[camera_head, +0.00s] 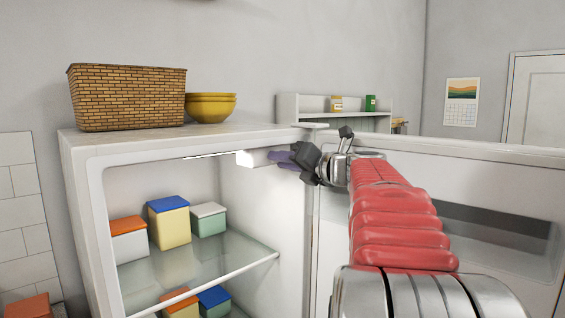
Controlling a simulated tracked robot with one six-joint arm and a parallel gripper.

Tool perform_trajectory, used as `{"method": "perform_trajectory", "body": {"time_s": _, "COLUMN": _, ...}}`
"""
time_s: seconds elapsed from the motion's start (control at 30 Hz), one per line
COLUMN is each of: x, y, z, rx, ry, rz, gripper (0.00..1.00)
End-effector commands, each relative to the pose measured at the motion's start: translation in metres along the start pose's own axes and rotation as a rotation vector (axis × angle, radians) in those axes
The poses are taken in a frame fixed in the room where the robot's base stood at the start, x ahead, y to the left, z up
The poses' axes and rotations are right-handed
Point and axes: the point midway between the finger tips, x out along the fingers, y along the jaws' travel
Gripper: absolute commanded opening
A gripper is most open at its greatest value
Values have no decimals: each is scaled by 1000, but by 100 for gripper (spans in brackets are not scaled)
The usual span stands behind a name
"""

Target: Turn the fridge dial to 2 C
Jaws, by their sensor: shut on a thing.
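The fridge (85,160) is white and stands with its door (480,172) swung open to the right. A small white housing (257,159) sits under the fridge ceiling at the upper right of the interior. My gripper (282,160) reaches in from the right at this housing. Its dark fingers are shut at the housing's right end, where the dial would be hidden behind them. I cannot see the dial's marks or its setting.
A glass shelf (190,262) inside holds several lidded boxes, among them a yellow one with a blue lid (169,225). A wicker basket (127,97) and yellow bowls (211,107) stand on the fridge top. A wall shelf (335,114) is behind.

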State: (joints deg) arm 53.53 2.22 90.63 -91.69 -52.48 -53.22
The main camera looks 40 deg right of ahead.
Motion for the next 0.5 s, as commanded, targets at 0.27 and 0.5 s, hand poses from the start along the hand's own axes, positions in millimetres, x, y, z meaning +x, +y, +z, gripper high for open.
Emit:
{"method": "perform_trajectory", "body": {"time_s": 0.27, "x": 0, "y": -2, "z": 2, "rx": 172, "ry": 7, "rz": -3, "gripper": 0}}
{"method": "perform_trajectory", "body": {"time_s": 0.5, "x": 0, "y": -3, "z": 2, "rx": 233, "ry": 11, "rz": -3, "gripper": 0}}
